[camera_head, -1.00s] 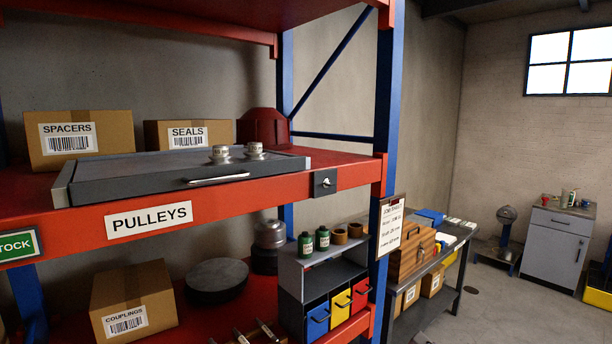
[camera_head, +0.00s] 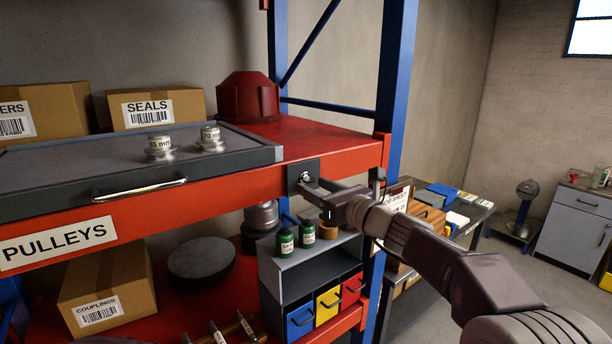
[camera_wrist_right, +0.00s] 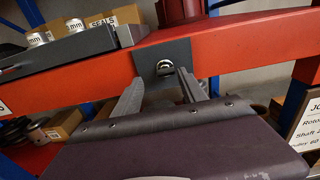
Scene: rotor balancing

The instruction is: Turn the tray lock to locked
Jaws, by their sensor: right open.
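The tray lock (camera_head: 305,177) is a dark square plate with a small silver knob on the red shelf beam, just right of the tray. In the right wrist view the lock (camera_wrist_right: 165,67) shows its round metal knob between my fingertips. The grey tray (camera_head: 60,160) lies on the shelf, with a silver handle (camera_head: 140,188) on its front. My right gripper (camera_head: 312,186) is open at the lock, its fingers on either side of the knob. In the right wrist view the gripper (camera_wrist_right: 165,85) reaches up to the plate; I cannot tell whether it touches. My left gripper is not in view.
Two pulleys (camera_head: 160,147) stand on the tray. Boxes and a red housing (camera_head: 248,98) sit behind it. A blue upright (camera_head: 396,80) rises to the right of the lock. Green bottles (camera_head: 285,242) and coloured bins (camera_head: 328,303) are below, close to my arm.

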